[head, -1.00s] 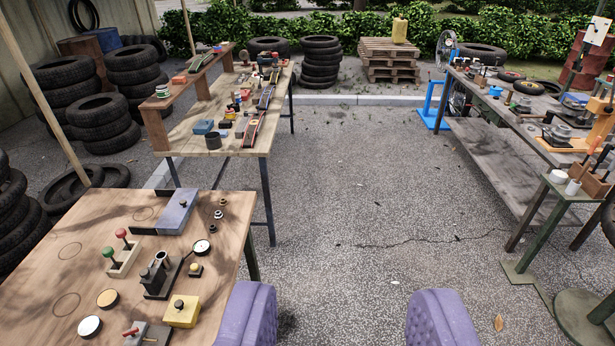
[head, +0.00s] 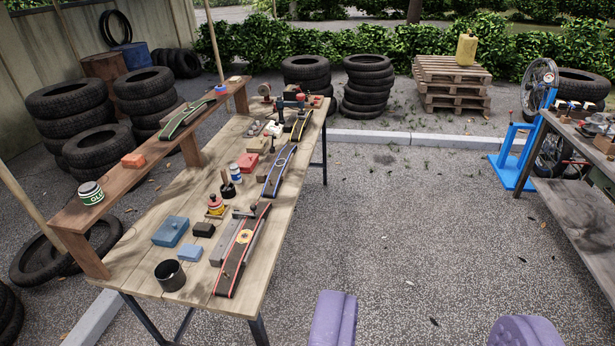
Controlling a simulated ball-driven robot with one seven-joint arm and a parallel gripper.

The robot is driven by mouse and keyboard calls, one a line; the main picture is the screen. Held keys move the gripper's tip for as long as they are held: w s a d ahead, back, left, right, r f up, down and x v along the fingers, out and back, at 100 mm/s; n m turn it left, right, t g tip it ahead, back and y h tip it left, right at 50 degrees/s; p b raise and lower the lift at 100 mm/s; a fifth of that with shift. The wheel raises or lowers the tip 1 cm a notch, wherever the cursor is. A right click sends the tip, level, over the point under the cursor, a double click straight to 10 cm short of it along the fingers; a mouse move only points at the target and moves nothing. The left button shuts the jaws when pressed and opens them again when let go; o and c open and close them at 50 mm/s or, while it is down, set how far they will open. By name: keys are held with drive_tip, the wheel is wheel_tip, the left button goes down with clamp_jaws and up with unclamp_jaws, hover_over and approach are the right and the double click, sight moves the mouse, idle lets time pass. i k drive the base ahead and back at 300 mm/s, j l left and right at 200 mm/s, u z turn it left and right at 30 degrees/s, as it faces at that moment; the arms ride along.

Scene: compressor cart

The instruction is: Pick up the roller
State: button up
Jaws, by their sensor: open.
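My gripper (head: 428,318) shows as two purple padded fingers at the bottom edge, wide apart with only pavement between them. It is open and empty, to the right of the wooden workbench (head: 145,265). I cannot pick out the roller with certainty. A small dark tool with a handle (head: 243,213) lies by the nearest red-edged curved strip (head: 240,255) on the bench and is too small to identify. Blue-edged and yellow-edged curved strips (head: 280,170) lie farther back.
The bench also holds a black cup (head: 170,275), blue boxes (head: 170,231) and a brush pot (head: 228,187). A raised shelf (head: 150,185) with a glue tin (head: 90,192) runs along its left. Tyre stacks (head: 368,85) stand behind. Pavement right of the bench is clear up to another table (head: 575,205).

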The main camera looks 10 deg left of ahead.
sight(224, 175)
drive_tip(key=i, duration=2.8)
drive_tip(key=i+u, duration=0.4)
drive_tip(key=i+l+u, duration=0.6)
drive_tip(key=i+u, duration=0.15)
drive_tip(key=i+j+u, duration=0.1)
drive_tip(key=u, duration=0.4)
drive_tip(key=i+j+u, duration=0.1)
drive_tip(key=u, duration=0.35)
drive_tip(key=i+j+u, duration=0.15)
drive_tip(key=u, duration=0.35)
drive_tip(key=i+u, duration=0.1)
drive_tip(key=u, duration=0.35)
